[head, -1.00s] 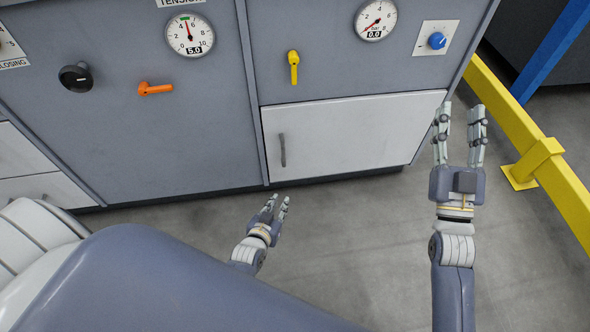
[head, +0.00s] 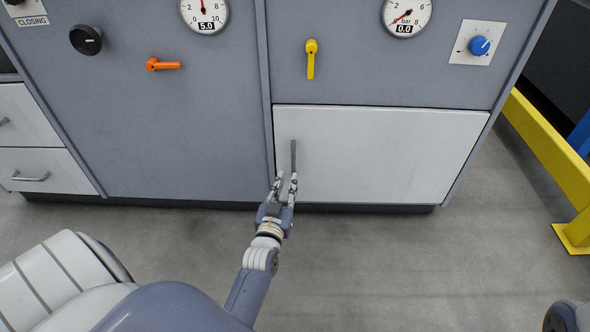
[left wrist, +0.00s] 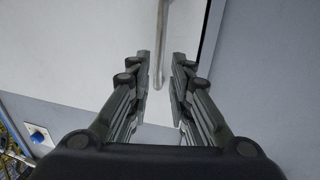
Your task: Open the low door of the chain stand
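The low door (head: 385,158) is a white panel at the bottom of the grey chain stand (head: 370,85), and it is shut. Its grey vertical bar handle (head: 293,158) is near the door's left edge. My left gripper (head: 286,182) is at the lower end of the handle, fingers pointing up. In the left wrist view the left gripper's two fingers (left wrist: 160,80) are apart. The handle (left wrist: 158,50) reaches down into the gap between them there, and I see no clear contact. My right gripper is out of view; only part of my right arm shows at the bottom right.
Above the door are a yellow lever (head: 311,60), a gauge (head: 406,16) and a blue knob (head: 479,45). An orange lever (head: 163,65) is further left. A yellow rail (head: 550,150) stands at the right. The floor (head: 400,260) before the door is clear.

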